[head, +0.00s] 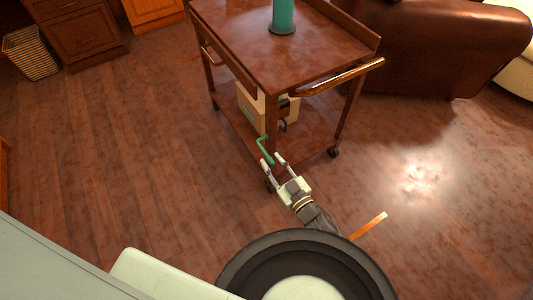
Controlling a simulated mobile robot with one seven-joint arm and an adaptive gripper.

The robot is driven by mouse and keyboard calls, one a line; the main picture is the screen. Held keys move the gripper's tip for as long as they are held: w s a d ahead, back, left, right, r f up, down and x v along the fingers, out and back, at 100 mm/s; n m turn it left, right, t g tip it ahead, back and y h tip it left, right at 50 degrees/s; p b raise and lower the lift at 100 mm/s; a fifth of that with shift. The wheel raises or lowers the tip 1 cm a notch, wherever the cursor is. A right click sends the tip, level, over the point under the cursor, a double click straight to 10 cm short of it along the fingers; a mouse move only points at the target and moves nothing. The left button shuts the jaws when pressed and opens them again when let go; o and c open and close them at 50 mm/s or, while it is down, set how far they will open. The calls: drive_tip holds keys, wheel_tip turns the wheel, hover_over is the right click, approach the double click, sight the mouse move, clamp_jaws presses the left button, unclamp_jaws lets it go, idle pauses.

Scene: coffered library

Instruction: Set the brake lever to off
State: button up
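A wooden cart (267,39) stands ahead, with a lower shelf and castors. A green bent lever (264,149), which looks like the brake lever, is low at the cart's near corner, by its front leg. My gripper (273,161) is at this lever, its two fingers apart. The lever's lower end appears to lie between or just above the fingertips; I cannot tell whether they touch it. No markings for on or off can be made out.
A teal cylinder (283,15) stands on the cart top, and a cardboard box (252,108) sits on the lower shelf. A brown leather armchair (430,45) is at the right back. A striped basket (31,54) and a wooden cabinet (82,33) are at the left back. The floor (130,160) at left is clear.

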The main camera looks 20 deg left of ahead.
sight(268, 157)
drive_tip(key=shift+x, duration=2.15)
drive_tip(key=shift+c, duration=0.2)
clamp_jaws()
